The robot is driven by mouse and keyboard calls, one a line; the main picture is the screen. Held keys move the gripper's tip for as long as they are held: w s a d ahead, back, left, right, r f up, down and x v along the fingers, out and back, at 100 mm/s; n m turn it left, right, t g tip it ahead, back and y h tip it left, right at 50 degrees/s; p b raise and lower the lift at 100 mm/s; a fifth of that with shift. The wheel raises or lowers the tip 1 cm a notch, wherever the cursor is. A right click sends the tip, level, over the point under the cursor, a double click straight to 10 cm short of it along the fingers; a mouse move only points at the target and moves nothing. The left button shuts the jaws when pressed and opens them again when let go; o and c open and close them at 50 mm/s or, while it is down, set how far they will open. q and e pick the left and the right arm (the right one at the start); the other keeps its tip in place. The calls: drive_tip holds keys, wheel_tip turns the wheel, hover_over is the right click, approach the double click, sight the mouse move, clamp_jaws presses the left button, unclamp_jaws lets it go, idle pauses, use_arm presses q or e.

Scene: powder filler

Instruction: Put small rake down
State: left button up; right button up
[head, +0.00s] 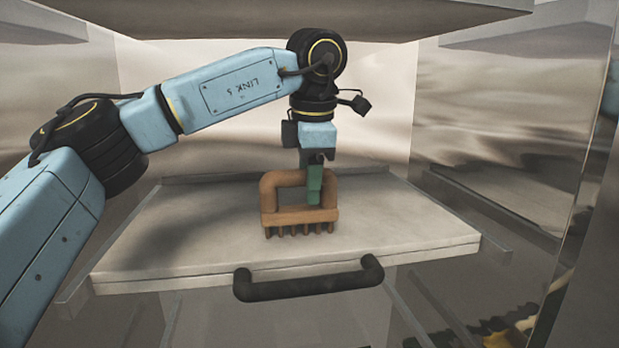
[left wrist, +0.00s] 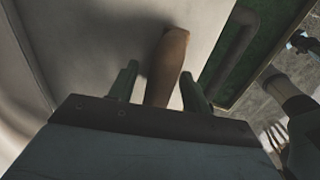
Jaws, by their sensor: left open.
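The small rake (head: 301,216) is brown, with a looped handle on top and a row of short teeth below. It stands upright on its teeth on the pale tray (head: 180,235), near its middle. My left gripper (head: 314,190) points down at the right part of the rake's handle. In the left wrist view, its two green fingers (left wrist: 158,90) are apart, with the brown handle (left wrist: 170,60) between them and a gap on each side. The handle's lower end is hidden behind the gripper body.
A dark bar handle (head: 308,279) runs along the tray's front edge. Metal walls stand at both sides and behind, and a panel (head: 300,18) hangs overhead. The tray's left and right parts are clear.

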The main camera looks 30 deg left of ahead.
use_arm(q)
drive_tip(key=shift+r, duration=0.25)
wheel_tip(320, 180, up, 12)
drive_tip(key=s+d+p, duration=0.1)
drive_tip(key=shift+s+d+f, duration=0.2)
drive_tip(key=shift+s+d, duration=0.05)
drive_tip(key=shift+s, duration=0.15)
